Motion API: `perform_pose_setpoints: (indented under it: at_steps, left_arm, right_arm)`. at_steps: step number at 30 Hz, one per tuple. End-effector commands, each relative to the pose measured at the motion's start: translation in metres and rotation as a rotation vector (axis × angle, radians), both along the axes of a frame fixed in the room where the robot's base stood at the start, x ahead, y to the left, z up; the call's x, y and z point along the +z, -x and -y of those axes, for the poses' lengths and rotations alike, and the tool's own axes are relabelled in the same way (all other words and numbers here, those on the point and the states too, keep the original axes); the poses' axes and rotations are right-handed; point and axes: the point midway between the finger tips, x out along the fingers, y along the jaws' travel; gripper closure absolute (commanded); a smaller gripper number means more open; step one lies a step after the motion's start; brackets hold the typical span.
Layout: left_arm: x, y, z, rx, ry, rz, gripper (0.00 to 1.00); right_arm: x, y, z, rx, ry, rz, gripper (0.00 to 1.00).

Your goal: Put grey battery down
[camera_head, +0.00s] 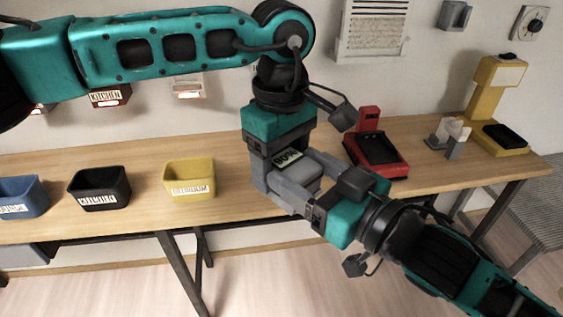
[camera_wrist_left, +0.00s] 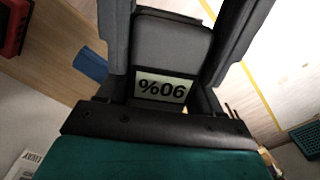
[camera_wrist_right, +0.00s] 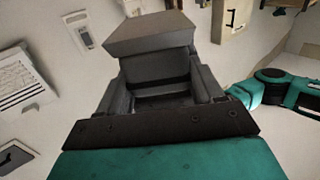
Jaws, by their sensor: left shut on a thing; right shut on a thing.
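A grey battery (camera_head: 302,178) with a small lit display is held between both grippers above the middle of the wooden table. The left wrist view shows the battery (camera_wrist_left: 170,45) between my left fingers, its display reading 90% upside down. My left gripper (camera_head: 285,165) reaches down from above and is shut on the battery. My right gripper (camera_head: 295,190) comes in from the lower right and is also shut on it. The right wrist view shows the block (camera_wrist_right: 150,40) between the right fingers. The grippers hide part of the battery.
The wooden table (camera_head: 140,165) holds blue (camera_head: 22,196), black (camera_head: 98,188) and yellow (camera_head: 189,180) bins on the left. A red device (camera_head: 378,150) with a dark top stands right of the grippers. A yellow machine (camera_head: 487,100) stands at the right end. Some bare tabletop lies between the yellow bin and grippers.

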Motion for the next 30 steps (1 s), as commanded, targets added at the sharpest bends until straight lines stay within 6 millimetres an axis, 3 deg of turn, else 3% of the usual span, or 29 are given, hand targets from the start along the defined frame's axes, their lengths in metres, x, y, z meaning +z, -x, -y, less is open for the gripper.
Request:
perform_pose_setpoints:
  at_steps: [3,4,12,23,26,30]
  left_arm:
    - [0.001,0.001,0.003,-0.004,0.007,0.001,0.83]
    - [0.002,0.001,0.003,-0.004,0.01,0.003,0.82]
    - [0.002,0.002,0.003,-0.006,0.008,0.0,0.82]
    - [0.001,0.003,0.003,-0.009,0.005,-0.003,0.82]
    - [0.001,0.002,0.003,-0.008,0.006,-0.003,0.82]
    - [0.001,0.002,0.003,-0.006,0.006,-0.001,0.82]
  right_arm:
    - [0.002,0.002,-0.002,0.009,-0.009,0.001,0.7]
    - [0.002,0.002,-0.002,0.009,-0.009,0.001,0.32]
    - [0.001,0.001,-0.002,0.006,-0.006,0.0,0.06]
    - [-0.004,0.0,0.001,-0.003,0.01,-0.004,0.04]
    - [-0.02,0.0,0.006,-0.018,0.059,-0.009,0.04]
    - [-0.058,0.004,0.02,-0.048,0.188,-0.02,0.04]
